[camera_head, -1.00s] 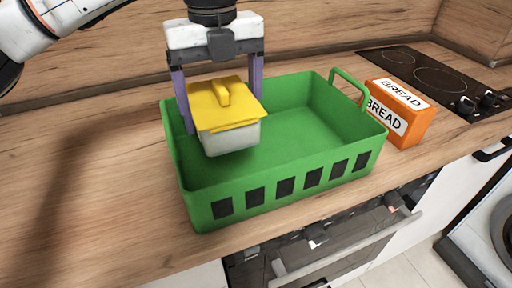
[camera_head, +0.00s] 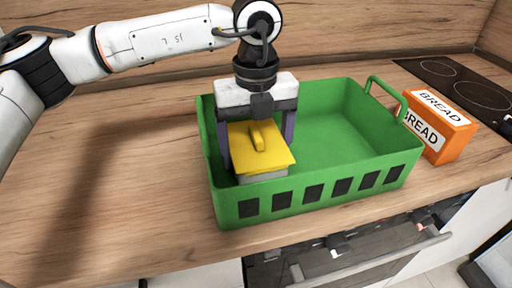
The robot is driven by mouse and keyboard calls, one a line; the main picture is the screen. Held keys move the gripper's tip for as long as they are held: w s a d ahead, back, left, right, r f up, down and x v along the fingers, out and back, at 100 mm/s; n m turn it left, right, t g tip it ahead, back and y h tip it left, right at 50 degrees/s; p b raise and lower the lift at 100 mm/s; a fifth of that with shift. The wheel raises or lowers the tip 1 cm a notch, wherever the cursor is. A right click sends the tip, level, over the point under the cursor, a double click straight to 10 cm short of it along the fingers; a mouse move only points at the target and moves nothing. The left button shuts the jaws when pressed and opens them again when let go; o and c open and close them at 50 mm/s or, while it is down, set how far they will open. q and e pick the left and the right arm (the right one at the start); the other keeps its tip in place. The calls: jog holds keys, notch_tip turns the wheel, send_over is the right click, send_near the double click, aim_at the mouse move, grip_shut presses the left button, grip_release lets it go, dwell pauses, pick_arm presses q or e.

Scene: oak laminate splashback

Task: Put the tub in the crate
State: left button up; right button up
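The tub (camera_head: 262,176) is grey-white with a yellow lid (camera_head: 256,148) that has a raised handle. It is inside the left end of the green crate (camera_head: 312,198), its lower part hidden behind the crate's front wall. I cannot tell whether it touches the crate floor. My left gripper (camera_head: 257,145) comes from above, with its purple fingers on either side of the tub. The fingers look closed against the tub's sides. My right gripper is not in view.
An orange bread box (camera_head: 440,127) stands just right of the crate. A black hob (camera_head: 462,85) lies at the back right. The wooden counter (camera_head: 120,180) left of the crate is clear. An oven front is below the counter edge.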

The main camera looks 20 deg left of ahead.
pick_arm(q)
jog(key=o, duration=1.4)
jog(key=shift+f, duration=0.1)
jog(key=shift+c, duration=0.2)
notch_tip(320, 180, up, 12)
jog(key=shift+r, duration=0.2)
